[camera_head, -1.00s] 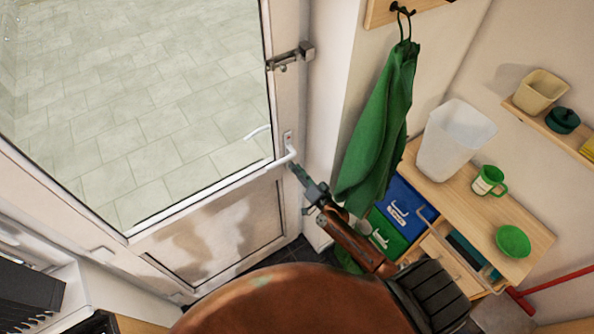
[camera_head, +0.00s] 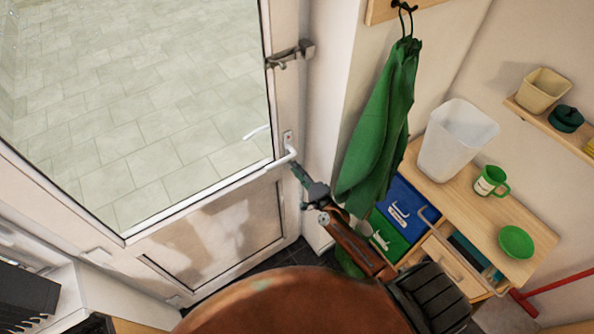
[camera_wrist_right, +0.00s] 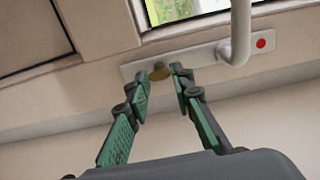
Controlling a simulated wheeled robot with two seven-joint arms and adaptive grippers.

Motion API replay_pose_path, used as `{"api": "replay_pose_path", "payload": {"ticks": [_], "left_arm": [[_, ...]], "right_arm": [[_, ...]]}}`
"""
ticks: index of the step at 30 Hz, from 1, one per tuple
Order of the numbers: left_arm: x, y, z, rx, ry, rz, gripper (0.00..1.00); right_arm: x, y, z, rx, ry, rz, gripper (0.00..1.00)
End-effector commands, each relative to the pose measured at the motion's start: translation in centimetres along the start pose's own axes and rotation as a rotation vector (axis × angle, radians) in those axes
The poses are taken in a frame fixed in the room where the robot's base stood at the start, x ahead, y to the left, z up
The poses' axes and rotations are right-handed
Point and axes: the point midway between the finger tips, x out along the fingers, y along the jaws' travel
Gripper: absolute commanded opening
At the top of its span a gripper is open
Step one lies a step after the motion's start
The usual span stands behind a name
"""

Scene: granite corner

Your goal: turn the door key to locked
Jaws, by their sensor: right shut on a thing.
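The white door (camera_head: 281,205) with a glass pane fills the left of the head view and is closed in its frame. Its white handle (camera_head: 290,153) sits on a lock plate (camera_wrist_right: 208,60) with a red dot (camera_wrist_right: 261,43). The brass door key (camera_wrist_right: 160,74) sits in the plate, left of the handle in the wrist view; it is hidden in the head view. My right gripper (camera_head: 297,172) is just below the handle. In the wrist view its green-padded fingertips (camera_wrist_right: 163,82) are shut on the key. My left gripper is out of view.
A metal bolt (camera_head: 290,55) sits higher on the door edge. A green cloth (camera_head: 380,130) hangs on a hook right of the door. Blue (camera_head: 405,210) and green (camera_head: 388,238) boxes stand below. A wooden shelf (camera_head: 470,205) holds a translucent bin, mug and bowl.

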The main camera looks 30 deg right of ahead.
Motion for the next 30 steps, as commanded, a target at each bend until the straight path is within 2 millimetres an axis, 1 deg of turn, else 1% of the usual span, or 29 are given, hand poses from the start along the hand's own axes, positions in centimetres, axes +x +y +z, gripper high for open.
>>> {"api": "replay_pose_path", "payload": {"ticks": [16, 17, 24, 30], "left_arm": [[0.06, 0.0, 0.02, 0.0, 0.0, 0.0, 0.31], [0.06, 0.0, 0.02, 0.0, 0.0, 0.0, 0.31], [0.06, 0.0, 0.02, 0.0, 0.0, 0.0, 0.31], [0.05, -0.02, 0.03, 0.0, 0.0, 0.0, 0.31]], "right_arm": [[-0.01, 0.0, -0.02, 0.025, 0.001, 0.0, 0.0], [-0.01, 0.0, -0.02, 0.025, 0.001, 0.0, 0.23], [0.0, 0.0, -0.01, 0.024, 0.0, 0.0, 0.39], [0.0, 0.01, 0.0, 0.024, 0.0, 0.0, 0.39]]}}
